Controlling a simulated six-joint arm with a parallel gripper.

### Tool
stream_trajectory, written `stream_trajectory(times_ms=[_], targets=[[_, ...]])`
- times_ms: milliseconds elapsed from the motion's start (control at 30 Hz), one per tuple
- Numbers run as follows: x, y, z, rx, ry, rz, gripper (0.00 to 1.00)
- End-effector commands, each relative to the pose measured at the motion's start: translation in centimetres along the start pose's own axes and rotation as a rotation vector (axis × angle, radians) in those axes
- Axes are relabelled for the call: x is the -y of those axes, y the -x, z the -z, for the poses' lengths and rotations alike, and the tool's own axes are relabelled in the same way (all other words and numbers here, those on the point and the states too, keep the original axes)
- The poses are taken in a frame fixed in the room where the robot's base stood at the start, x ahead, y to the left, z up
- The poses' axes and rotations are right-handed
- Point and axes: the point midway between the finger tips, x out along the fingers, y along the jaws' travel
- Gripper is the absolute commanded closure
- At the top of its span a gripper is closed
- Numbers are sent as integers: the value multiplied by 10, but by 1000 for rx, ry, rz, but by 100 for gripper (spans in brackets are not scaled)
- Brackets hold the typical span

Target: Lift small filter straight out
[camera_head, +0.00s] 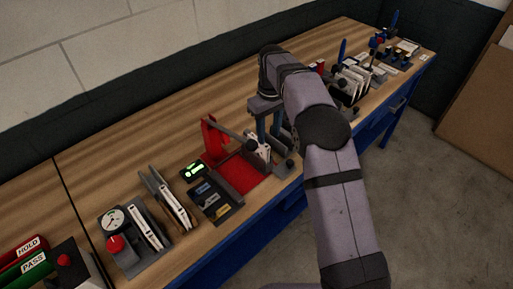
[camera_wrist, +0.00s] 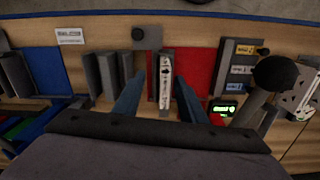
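A narrow white filter with dark print (camera_wrist: 166,82) stands on edge in the wrist view, between a red area and grey upright plates. In the head view a white filter (camera_head: 263,148) shows below my gripper, partly hidden. My gripper (camera_wrist: 159,80) is open, with one blue finger on each side of the filter. A gap shows at the left finger; the right finger is closer, and I cannot tell if it touches. The gripper (camera_head: 264,132) points down in the head view. The filter's lower part is hidden.
A red fixture (camera_head: 211,138) stands left of the gripper. Grey plates (camera_wrist: 107,70) are close to the left finger. A dark panel with labels (camera_head: 209,197), a gauge stand (camera_head: 113,220) and a rack of white filters (camera_head: 352,80) share the wooden bench.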

Motion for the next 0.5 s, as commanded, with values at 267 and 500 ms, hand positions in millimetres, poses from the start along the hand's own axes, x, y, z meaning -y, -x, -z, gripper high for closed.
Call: stream_trajectory(times_ms=[267,500], targets=[[10,-7,33,-1,107,0,62],[13,-9,38,-3,128,-1,62]])
